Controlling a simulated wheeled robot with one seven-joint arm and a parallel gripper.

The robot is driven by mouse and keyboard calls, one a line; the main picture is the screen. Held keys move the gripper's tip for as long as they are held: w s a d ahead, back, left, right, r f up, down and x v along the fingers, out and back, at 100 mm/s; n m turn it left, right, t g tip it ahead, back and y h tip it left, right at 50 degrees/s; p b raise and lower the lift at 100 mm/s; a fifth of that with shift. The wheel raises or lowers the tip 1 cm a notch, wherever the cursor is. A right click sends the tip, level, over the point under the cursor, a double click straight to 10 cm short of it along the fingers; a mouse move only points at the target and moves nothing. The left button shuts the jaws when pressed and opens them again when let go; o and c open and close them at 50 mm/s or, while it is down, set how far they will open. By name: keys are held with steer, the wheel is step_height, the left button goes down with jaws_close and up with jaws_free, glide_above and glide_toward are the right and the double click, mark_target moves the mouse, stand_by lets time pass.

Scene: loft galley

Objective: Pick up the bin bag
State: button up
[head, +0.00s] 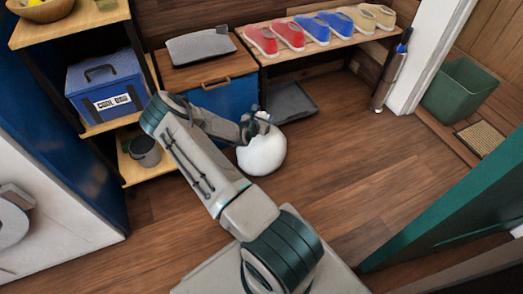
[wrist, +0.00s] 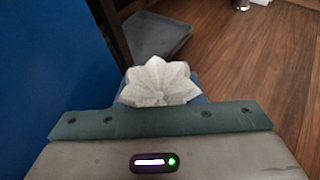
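The bin bag (head: 263,153) is a round white bag in the middle of the head view, low by the floor; I cannot tell whether it touches the floor. Its pale, crinkled, flared top (wrist: 158,84) shows in the wrist view, just beyond the edge of my gripper's body. My gripper (head: 254,122) is at the top of the bag, its fingers around or beside the gathered neck. The fingertips are mostly hidden in the wrist view, so whether they are closed on the neck is unclear.
A bench with red, blue and tan shoes (head: 318,25) stands behind, with a grey tray (head: 290,102) under it. A blue cabinet (head: 222,98) and a shelf with a blue box (head: 103,84) are to the left. A green bin (head: 458,95) is far right. Floor to the right is clear.

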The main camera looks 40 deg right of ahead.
jaws_close()
steer(key=shift+r, duration=0.1)
